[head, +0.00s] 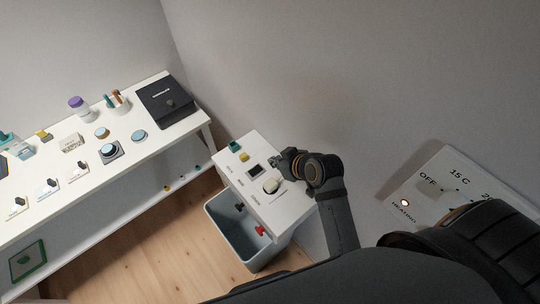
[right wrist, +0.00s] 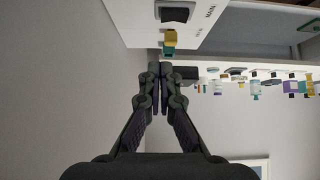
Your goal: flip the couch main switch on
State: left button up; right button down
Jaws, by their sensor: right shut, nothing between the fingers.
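The main switch (head: 255,168) is a dark rocker in a frame on the white control panel (head: 294,208). It also shows in the right wrist view (right wrist: 175,14), near the top edge beside the word MAIN. I cannot tell which way the rocker is tipped. My right gripper (head: 281,161) is close to the switch, on its right side in the head view. Its fingers are shut together and empty in the right wrist view (right wrist: 160,69), apart from the switch in the picture. My left gripper is not in view.
A white knob (head: 271,185) and a yellow-and-green piece (head: 235,146) are near the switch. A grey bin (head: 233,243) stands below. A white table (head: 158,139) with several small objects is at left. A heating panel (head: 443,179) is on the right wall.

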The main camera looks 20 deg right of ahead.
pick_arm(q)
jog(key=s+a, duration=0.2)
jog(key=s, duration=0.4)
pick_arm(e)
jog(key=shift+s+a+f+p, duration=0.15)
jog(key=shift+a+p, duration=0.1)
jog(key=shift+a, duration=0.2)
jog(key=shift+w+a+f+p, duration=0.1)
jog(key=shift+a+f+p, duration=0.1)
jog(key=shift+a, duration=0.2)
jog(key=p, duration=0.1)
send_over(257, 167)
jog(key=s, duration=0.2)
jog(key=f, duration=0.5)
jog(key=shift+s+d, duration=0.15)
jog(key=shift+d, duration=0.25)
notch_tip(257, 167, down, 4)
jog(key=shift+d+f+p, duration=0.1)
jog(key=shift+d+p, duration=0.05)
jog(key=shift+p, duration=0.15)
jog(key=shift+f, duration=0.35)
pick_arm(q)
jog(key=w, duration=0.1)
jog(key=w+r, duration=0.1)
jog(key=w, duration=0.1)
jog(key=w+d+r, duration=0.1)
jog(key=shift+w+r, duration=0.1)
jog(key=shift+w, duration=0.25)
